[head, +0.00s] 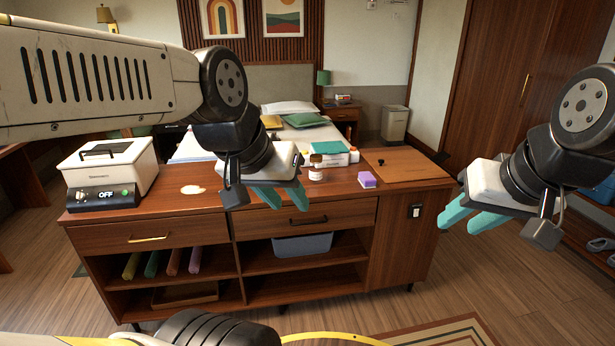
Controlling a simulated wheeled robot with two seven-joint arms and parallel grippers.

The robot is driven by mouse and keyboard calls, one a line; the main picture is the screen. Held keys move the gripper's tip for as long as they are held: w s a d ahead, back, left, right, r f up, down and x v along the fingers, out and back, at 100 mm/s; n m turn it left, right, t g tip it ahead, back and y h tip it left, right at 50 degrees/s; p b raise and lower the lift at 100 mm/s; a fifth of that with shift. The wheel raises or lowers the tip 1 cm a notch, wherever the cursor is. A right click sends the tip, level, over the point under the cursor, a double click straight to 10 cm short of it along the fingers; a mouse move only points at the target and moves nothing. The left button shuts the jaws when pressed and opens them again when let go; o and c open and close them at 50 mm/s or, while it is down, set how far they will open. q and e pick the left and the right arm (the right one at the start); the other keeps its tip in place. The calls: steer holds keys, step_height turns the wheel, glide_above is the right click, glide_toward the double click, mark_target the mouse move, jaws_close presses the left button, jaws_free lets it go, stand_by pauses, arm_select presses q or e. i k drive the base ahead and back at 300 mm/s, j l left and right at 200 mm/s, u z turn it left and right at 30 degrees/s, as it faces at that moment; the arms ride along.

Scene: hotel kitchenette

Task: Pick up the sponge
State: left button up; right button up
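The sponge (367,180) is a small block, purple on top with a pale layer below. It lies on the wooden counter (340,199), right of centre. My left gripper (282,198) has teal fingers spread apart with nothing between them. It hangs in front of the counter's left-middle part, to the left of the sponge. My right gripper (464,224) has its teal fingers apart and empty. It is to the right of the sponge and lower in the picture, beside the counter's right end.
A small jar (317,173) and a teal-and-white box (334,158) stand left of the sponge. A white appliance (110,170) marked OFF is at the counter's left end. Counter around the sponge's front is clear.

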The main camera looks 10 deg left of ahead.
mark_target(366, 179)
steer(key=i+l+u, duration=0.1)
steer(key=i+l, duration=0.55)
steer(key=i, duration=0.2)
steer(key=i+l+u, duration=0.15)
steer(key=i+l, duration=0.6)
steer(key=i, duration=0.1)
